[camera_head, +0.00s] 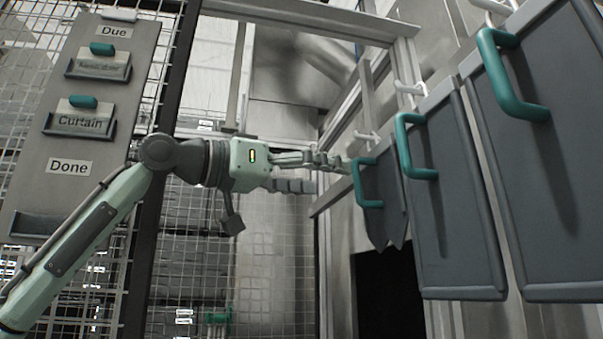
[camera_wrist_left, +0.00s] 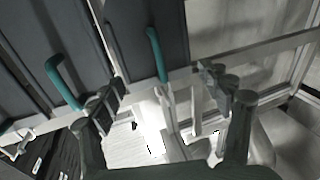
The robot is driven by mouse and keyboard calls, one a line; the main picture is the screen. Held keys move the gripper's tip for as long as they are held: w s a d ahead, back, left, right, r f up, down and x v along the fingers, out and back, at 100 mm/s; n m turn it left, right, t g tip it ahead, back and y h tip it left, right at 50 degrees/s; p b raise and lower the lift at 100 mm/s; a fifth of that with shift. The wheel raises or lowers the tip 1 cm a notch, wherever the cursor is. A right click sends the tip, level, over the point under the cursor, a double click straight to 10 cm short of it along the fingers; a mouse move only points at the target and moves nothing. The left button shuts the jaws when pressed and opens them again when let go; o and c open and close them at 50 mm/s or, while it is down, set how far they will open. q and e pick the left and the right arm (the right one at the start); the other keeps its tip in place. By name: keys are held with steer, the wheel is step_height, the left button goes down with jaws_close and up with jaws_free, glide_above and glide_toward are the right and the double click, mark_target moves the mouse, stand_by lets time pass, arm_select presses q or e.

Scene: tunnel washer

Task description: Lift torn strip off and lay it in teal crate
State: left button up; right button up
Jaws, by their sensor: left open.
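The torn strip (camera_head: 378,225) is a short dark grey panel with a jagged lower edge and a teal handle (camera_head: 366,182). It hangs from a white hook at the near end of my reach. My left gripper (camera_head: 328,174) is open, just left of this handle, with its fingers pointing at it. In the left wrist view the strip (camera_wrist_left: 130,35) and its handle (camera_wrist_left: 157,55) show beyond and between the open fingers (camera_wrist_left: 165,95). I see no clear contact. I cannot make out a teal crate. My right gripper is out of view.
Two longer grey strips, a middle one (camera_head: 455,200) and a right one (camera_head: 545,150), hang close beside it with teal handles. A board (camera_head: 68,168) with Due, Curtain and Done labels is at left, on wire mesh. A small green thing (camera_head: 218,318) shows low down.

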mark_target(354, 174)
arm_select(q)
steer(key=shift+x, duration=2.8)
jaws_close()
steer(key=shift+r, duration=0.7)
steer(key=shift+s+a, duration=0.1)
steer(key=shift+a, duration=0.05)
steer(key=shift+s+a, duration=0.15)
steer(key=shift+a, duration=0.35)
steer(key=shift+s+a, duration=0.15)
steer(key=shift+a, duration=0.35)
steer(key=shift+r, duration=0.35)
steer(key=shift+r, duration=0.2)
stand_by(0.3)
